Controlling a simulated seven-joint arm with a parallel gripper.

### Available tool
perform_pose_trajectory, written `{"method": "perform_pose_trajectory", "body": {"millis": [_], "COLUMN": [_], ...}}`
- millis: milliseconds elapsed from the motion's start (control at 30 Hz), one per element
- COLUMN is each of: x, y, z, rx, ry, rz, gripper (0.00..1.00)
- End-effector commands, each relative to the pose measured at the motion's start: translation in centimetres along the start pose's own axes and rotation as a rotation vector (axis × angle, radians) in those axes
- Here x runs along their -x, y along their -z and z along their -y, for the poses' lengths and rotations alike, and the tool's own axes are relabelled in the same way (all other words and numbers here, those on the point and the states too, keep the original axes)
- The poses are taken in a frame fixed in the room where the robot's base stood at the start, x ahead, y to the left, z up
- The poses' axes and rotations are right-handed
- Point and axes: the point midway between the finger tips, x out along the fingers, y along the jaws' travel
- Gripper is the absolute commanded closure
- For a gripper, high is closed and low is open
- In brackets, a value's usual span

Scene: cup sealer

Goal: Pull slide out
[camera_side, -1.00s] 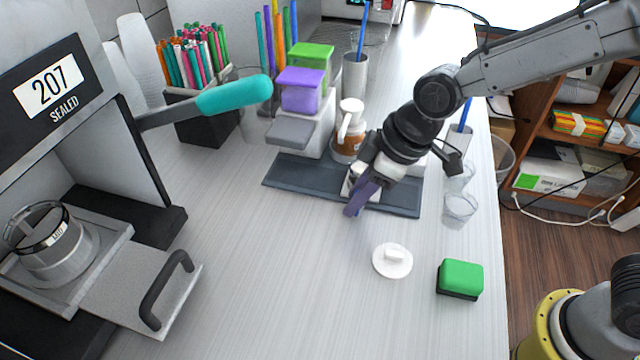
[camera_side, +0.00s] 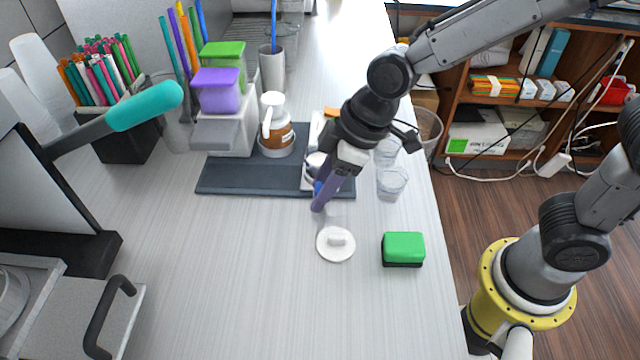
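The slide (camera_side: 75,325) of the cup sealer is a grey plate with a black bow handle (camera_side: 105,318), at the lower left. It sticks out from the machine toward the counter. Part of a clear cup (camera_side: 12,298) shows in the holder at the left edge. The sealer's body (camera_side: 25,200) and its lever with a teal grip (camera_side: 145,106) are at the left. My gripper (camera_side: 322,200) is over the front right of the dark mat, far to the right of the handle. It is seen edge-on, so its finger gap is hidden.
A white lid (camera_side: 336,244) and a green sponge (camera_side: 403,248) lie in front of my gripper. Clear cups (camera_side: 391,183) stand to its right. A dark mat (camera_side: 235,178) with a pump bottle (camera_side: 277,125) is behind. The counter between handle and lid is clear.

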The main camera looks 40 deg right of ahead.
Motion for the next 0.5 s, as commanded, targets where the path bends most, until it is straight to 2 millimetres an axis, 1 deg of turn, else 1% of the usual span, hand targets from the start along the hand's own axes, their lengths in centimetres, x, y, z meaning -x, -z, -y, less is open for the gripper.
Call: {"method": "perform_pose_trajectory", "body": {"millis": [167,267,367,500], "x": [0.0,0.4,1.6,4.4], "y": [0.1,0.1,0.2,0.3], "z": [0.0,0.0,0.0,-0.1], "rx": [0.000,0.000,0.000,0.000], "ry": [0.000,0.000,-0.002,-0.002], "rz": [-0.001,-0.003,-0.007,-0.009], "gripper": [0.53,0.53,0.53,0.53]}}
